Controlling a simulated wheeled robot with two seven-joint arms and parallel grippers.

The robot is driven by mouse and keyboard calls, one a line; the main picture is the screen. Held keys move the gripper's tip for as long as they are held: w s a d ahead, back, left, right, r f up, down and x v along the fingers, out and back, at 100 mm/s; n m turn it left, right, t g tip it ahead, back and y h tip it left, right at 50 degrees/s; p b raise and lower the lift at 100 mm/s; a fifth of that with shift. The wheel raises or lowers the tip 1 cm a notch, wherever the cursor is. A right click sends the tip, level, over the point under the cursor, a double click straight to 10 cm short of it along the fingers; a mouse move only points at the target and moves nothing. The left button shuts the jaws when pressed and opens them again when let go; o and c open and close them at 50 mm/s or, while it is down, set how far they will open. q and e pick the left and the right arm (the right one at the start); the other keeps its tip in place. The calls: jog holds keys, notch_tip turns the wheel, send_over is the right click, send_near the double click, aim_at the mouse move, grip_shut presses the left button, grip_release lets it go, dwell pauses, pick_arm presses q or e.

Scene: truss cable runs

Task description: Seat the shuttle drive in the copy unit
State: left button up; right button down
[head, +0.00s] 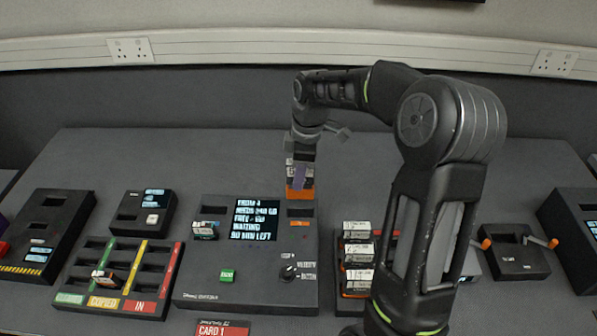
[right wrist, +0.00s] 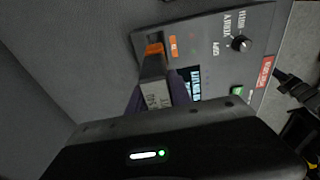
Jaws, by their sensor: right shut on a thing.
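The shuttle drive (head: 299,194) has an orange end and a white label; it also shows in the right wrist view (right wrist: 155,93). My right gripper (head: 300,172), with purple fingers, is shut on it and holds it orange end down. The drive is over the back right part of the copy unit (head: 210,290), a dark box with a lit screen, green button and knob. A dark slot (head: 300,212) with an orange tag shows just in front of the drive in the head view. I cannot tell whether the orange end touches the unit. My left gripper is not in view.
Another drive (head: 205,230) sits in the unit's left bay. A coloured sorting tray (head: 82,298) stands to the left, and a rack of several labelled drives (head: 357,258) to the right. A red card (head: 223,328) lies in front. The bench behind is clear.

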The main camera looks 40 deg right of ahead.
jog(key=shift+f+b, duration=2.2)
jog(key=shift+f, duration=0.85)
